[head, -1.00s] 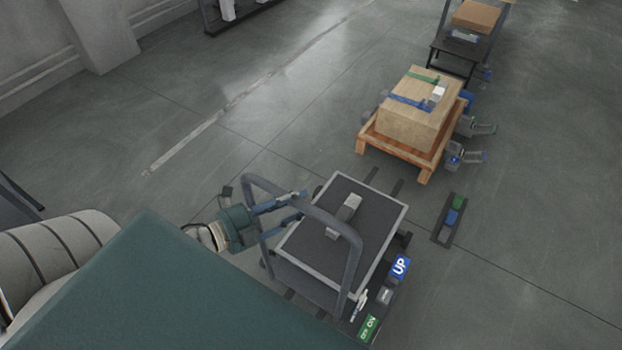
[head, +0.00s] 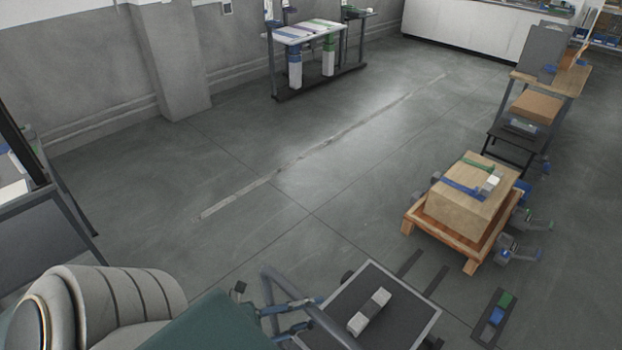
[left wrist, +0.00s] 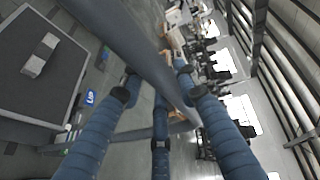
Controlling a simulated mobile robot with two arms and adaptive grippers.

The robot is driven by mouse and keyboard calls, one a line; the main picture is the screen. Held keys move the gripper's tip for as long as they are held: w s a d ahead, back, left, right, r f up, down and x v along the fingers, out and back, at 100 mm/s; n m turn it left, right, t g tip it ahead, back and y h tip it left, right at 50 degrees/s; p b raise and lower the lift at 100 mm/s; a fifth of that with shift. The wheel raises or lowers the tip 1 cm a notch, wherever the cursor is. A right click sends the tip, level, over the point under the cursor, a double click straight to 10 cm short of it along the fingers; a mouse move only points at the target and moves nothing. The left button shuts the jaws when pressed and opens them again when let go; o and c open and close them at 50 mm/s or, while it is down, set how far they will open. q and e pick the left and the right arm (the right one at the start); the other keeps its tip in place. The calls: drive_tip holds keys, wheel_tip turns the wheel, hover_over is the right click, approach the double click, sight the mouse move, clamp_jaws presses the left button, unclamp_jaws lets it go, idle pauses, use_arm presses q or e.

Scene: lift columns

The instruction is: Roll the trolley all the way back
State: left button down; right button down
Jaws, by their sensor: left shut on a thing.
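The trolley (head: 402,303) has a dark flat deck with a pale rim and stands at the bottom of the head view, its near part cut off. A small grey block (head: 369,311) lies on the deck. The grey tubular handle (head: 270,290) rises at its left side; it crosses the left wrist view as a thick bar (left wrist: 135,50). My left gripper (head: 312,313) has its blue fingers around the handle and is shut on it. The fingers also show in the left wrist view (left wrist: 160,100). My right gripper is not in view.
A wooden pallet (head: 437,232) with a strapped carton (head: 470,200) stands beyond the trolley at the right. Two dark floor strips (head: 410,262) lie between them. A floor plate with green and blue pedals (head: 497,312) lies at the right. The floor at left and centre is clear.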

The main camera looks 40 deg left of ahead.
use_arm(q)
drive_tip(key=c, duration=1.3)
unclamp_jaws()
drive_tip(key=shift+s+f, duration=0.1)
drive_tip(key=shift+s, duration=0.1)
drive_tip(key=shift+o, duration=0.2)
drive_tip(key=shift+s, duration=0.1)
drive_tip(key=shift+a, duration=0.1)
drive_tip(key=v, duration=1.2)
drive_tip(key=shift+r, duration=0.2)
